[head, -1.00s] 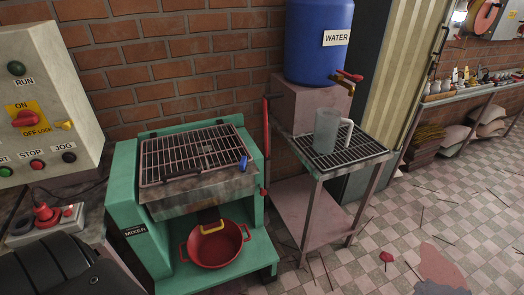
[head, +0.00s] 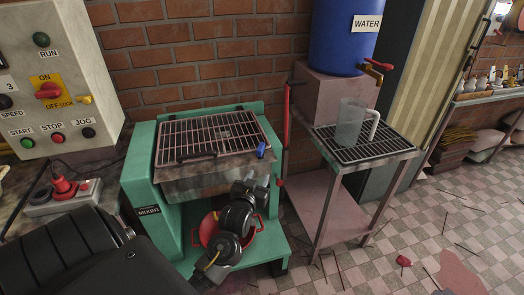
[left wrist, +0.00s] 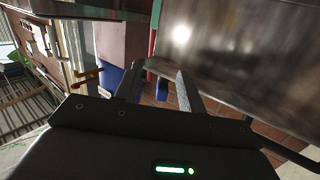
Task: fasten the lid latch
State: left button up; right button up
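The mixer (head: 150,225) is a green-framed machine with a metal trough and a barred grid lid (head: 210,138) lying flat on top. The lid has a dark handle at its front edge. A small blue latch handle (head: 263,150) stands at the lid's front right corner. My left gripper (head: 250,190) is in front of the trough, below the latch and apart from it. In the left wrist view its two fingers (left wrist: 159,70) are spread, with a small blue piece (left wrist: 162,90), probably the latch, seen beyond the gap. Nothing is held. My right gripper is not seen.
A red pot (head: 208,228) sits under the trough, partly hidden by my arm. A red lever (head: 286,130) stands right of the mixer. A rack table (head: 330,200) holds a clear jug (head: 350,122). The control panel (head: 60,75) is at left.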

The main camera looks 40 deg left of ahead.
pick_arm(q)
jog(key=n+y, duration=0.1)
send_near(262, 146)
jog(key=f, duration=0.2)
jog(key=shift+t, duration=0.4)
jog(key=x, duration=1.1)
jog(key=shift+w+a+r+p, duration=0.1)
jog(key=shift+w+a+p, duration=0.1)
jog(key=shift+a+p, duration=0.2)
jog(key=shift+c, duration=0.3)
grip_shut()
